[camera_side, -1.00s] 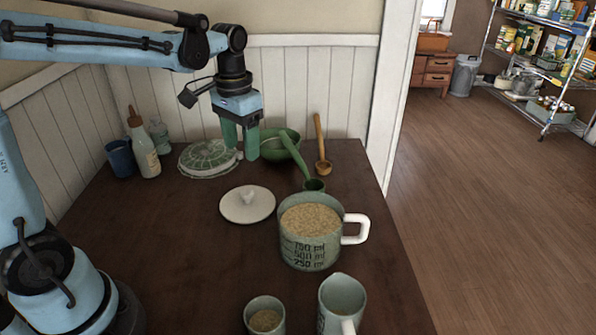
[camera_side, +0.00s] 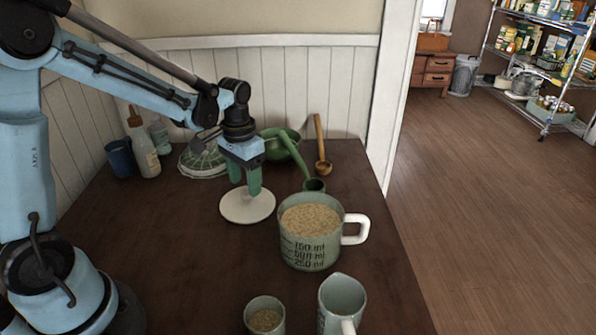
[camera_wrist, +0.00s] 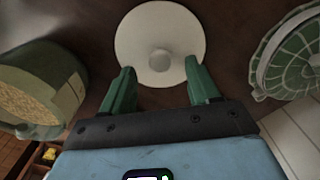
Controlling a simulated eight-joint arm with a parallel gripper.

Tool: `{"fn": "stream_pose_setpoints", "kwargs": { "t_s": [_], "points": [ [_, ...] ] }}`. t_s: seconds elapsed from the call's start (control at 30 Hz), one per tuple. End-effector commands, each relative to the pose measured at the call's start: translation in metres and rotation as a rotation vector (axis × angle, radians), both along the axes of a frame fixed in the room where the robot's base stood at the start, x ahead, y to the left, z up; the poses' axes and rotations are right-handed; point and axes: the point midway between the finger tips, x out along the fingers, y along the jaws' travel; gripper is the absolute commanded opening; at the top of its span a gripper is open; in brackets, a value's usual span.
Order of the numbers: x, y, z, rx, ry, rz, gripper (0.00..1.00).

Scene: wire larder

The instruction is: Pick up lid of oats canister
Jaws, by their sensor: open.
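A round white lid with a small knob lies flat on the dark table (camera_side: 232,213). The lid also shows at the top of the wrist view (camera_wrist: 160,25). My gripper (camera_side: 245,188) is open above the lid, fingers pointing down. In the wrist view the knob (camera_wrist: 160,60) appears between the two green fingertips (camera_wrist: 160,72), with a gap on each side. In the side view the fingers hide the knob. A green measuring jug full of oats (camera_side: 310,245) stands right of the lid and toward the front; the wrist view shows it at left (camera_wrist: 62,90).
A green patterned round piece (camera_side: 200,163), a bottle (camera_side: 143,150) and a dark blue cup (camera_side: 120,158) stand at the back left. A green bowl (camera_side: 280,150) and ladles are behind. Two smaller cups (camera_side: 264,318) (camera_side: 342,300) stand in front. The table's left-middle is clear.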

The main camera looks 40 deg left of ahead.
Motion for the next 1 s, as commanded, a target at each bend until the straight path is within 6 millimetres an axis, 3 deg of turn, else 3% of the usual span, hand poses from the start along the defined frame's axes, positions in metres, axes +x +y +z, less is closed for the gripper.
{"fn": "stream_pose_setpoints", "kwargs": {
  "t_s": [0.2, 0.5, 0.9, 1.0],
  "points": [
    [0.0, 0.001, -0.022, 0.0, -0.001, 0.0, 0.61],
    [0.0, 0.0, -0.025, 0.0, -0.001, 0.0, 0.61],
    [0.0, 0.0, -0.025, 0.0, -0.001, 0.0, 0.0],
    [0.0, 0.0, -0.025, 0.0, -0.001, 0.0, 0.0]
  ]
}}
